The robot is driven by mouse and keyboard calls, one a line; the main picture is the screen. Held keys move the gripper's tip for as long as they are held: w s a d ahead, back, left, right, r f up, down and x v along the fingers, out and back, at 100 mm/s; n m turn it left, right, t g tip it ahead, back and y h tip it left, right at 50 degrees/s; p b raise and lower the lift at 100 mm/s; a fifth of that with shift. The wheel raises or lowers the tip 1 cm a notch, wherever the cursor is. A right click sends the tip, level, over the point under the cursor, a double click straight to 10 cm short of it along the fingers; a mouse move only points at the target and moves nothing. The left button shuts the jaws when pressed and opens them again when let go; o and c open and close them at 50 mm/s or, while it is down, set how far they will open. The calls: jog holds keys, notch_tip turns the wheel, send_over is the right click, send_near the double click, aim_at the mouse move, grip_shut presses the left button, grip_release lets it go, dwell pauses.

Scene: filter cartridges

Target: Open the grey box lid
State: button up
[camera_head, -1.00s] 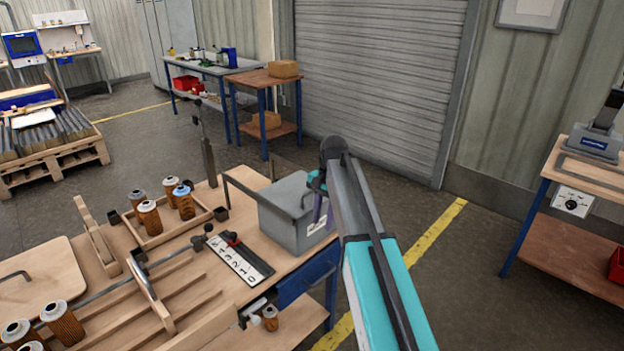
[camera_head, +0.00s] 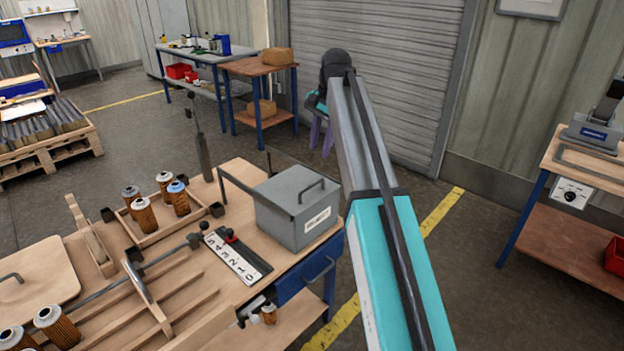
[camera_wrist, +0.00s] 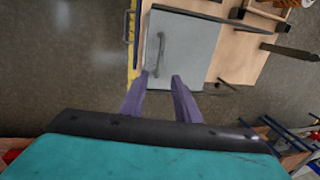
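The grey box (camera_head: 285,228) stands at the right end of the wooden workbench, with a white label on its front side. Its grey lid (camera_head: 285,186) lies flat and shut, with a bar handle (camera_head: 314,190) on top. In the wrist view the lid (camera_wrist: 190,45) and handle (camera_wrist: 158,54) are seen from above. My gripper (camera_head: 321,148) is raised beyond the box in the head view, clear of it. In the wrist view its two purple fingers (camera_wrist: 160,78) are apart with nothing between them, and the handle lies just past the left fingertip.
A tray with several filter cartridges (camera_head: 178,198) sits left of the box. A numbered strip (camera_head: 237,258) lies in front of it. A thin dark post (camera_head: 204,158) rises behind the bench. The floor beyond the box is free.

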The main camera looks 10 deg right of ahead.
aim_at(313, 185)
jog(key=shift+a+f, duration=0.1)
jog(key=shift+f, duration=0.05)
jog(key=shift+w+a+f+p, duration=0.25)
jog(key=shift+w+f+p, duration=0.15)
jog(key=shift+f, duration=1.8)
jog(key=shift+w+a+f+p, duration=0.3)
jog(key=shift+f+p, duration=0.25)
jog(key=shift+f, duration=1.7)
jog(key=shift+w+a+f+p, duration=0.2)
jog(key=shift+w+f+p, duration=0.2)
jog(key=shift+f, duration=1.8)
grip_shut()
